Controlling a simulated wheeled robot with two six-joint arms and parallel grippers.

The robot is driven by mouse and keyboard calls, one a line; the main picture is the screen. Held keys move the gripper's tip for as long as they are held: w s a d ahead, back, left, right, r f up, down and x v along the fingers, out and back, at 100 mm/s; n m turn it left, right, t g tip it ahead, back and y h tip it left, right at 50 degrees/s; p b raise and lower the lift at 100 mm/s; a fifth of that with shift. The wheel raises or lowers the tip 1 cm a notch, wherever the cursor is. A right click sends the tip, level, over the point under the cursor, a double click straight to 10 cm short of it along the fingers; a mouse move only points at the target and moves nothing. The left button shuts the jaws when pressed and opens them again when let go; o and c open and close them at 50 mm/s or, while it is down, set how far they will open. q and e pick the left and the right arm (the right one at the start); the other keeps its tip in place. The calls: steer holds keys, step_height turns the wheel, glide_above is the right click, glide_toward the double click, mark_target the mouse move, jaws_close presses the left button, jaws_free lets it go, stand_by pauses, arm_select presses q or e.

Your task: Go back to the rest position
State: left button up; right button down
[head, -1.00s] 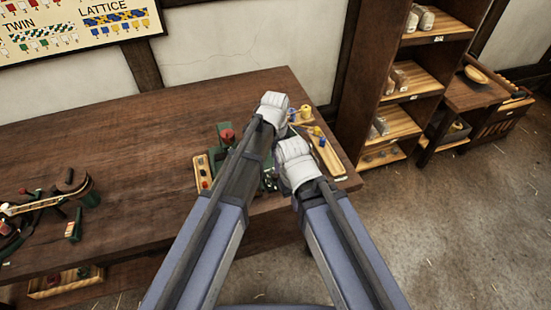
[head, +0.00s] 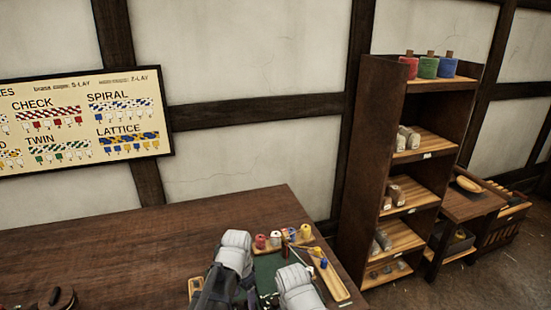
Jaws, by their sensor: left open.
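My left gripper (head: 234,250) shows at the bottom middle, over the right end of the wooden table, mostly as a pale grey-white wrist end. It is open, and I see nothing held in it. My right gripper (head: 297,286) is just right of it and lower, also seen from behind. Its jaws are hidden, so I cannot tell whether it is open or shut. Both arms reach forward over the table, beside a green work surface (head: 268,272) that they partly cover.
The brown table (head: 120,245) is largely bare at left. Red, white and yellow spools (head: 276,238) stand at its far right end, with a wooden tray (head: 333,281) nearby. A tall shelf (head: 372,165) stands to the right. A pattern chart (head: 85,115) hangs on the wall.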

arm_select(q)
steer(key=s+a+n, duration=0.6)
steer(key=a+n, duration=0.1)
steer(key=n, duration=0.1)
steer(key=s+d+m+y, duration=0.1)
steer(key=s+d+m, duration=0.2)
steer(key=s+d, duration=0.3)
steer(key=d, duration=0.4)
steer(key=shift+d+m+g, duration=0.25)
steer(key=shift+m+g, duration=0.05)
steer(key=shift+s, duration=0.15)
